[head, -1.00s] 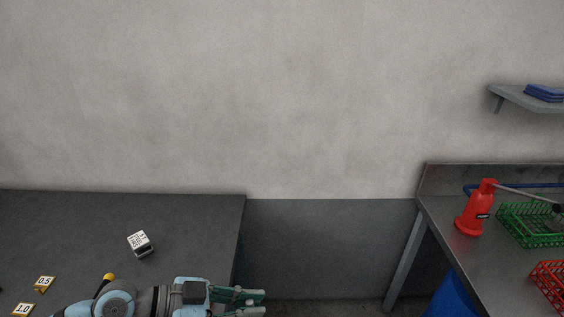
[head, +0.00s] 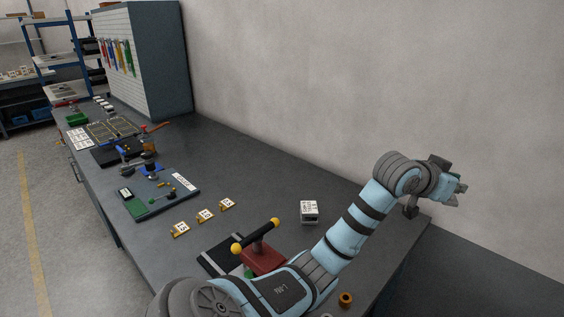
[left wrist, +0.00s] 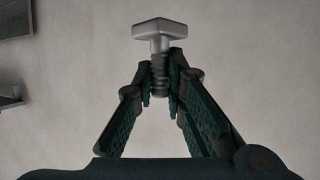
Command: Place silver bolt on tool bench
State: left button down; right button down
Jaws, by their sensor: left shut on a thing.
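My left gripper (left wrist: 160,85) is shut on the shank. In the head view my left gripper (head: 462,190) is raised past the right end of the dark tool bench (head: 270,165), near the wall; the bolt cannot be made out there. My right gripper is not in view.
On the bench are a red vise-like tool with a yellow-knobbed bar (head: 262,258), a white labelled block (head: 310,211), several yellow number tags (head: 205,215) and a green-and-grey board (head: 160,195). A copper ring (head: 345,299) lies near the front. The bench's back strip is clear.

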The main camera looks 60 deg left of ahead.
pick_arm(q)
jog(key=s+a+f+n+g+y+b, duration=0.1)
jog(key=s+a+f+n+g+y, duration=0.2)
jog(key=a+n+y, duration=0.35)
jog(key=s+a+f+n+g+y, duration=0.2)
jog(key=s+a+n+g+y, duration=0.15)
jog(key=a+n+y, duration=0.3)
jog(key=shift+g, duration=0.35)
jog(key=f+b, duration=0.1)
jog(key=f, duration=0.5)
jog(key=f+b, duration=0.1)
jog(key=f, duration=0.6)
jog(key=f+b, duration=0.1)
jog(key=f, duration=0.6)
jog(key=shift+w+a+b, duration=0.15)
jog(key=shift+a+b, duration=0.15)
jog(key=c, duration=1.6)
grip_release()
jog(key=shift+c, duration=0.2)
jog(key=v, duration=0.4)
jog(key=p+v, duration=0.1)
jog(key=v, duration=0.7)
jog(key=shift+a+r, duration=0.1)
jog(key=shift+r, duration=0.2)
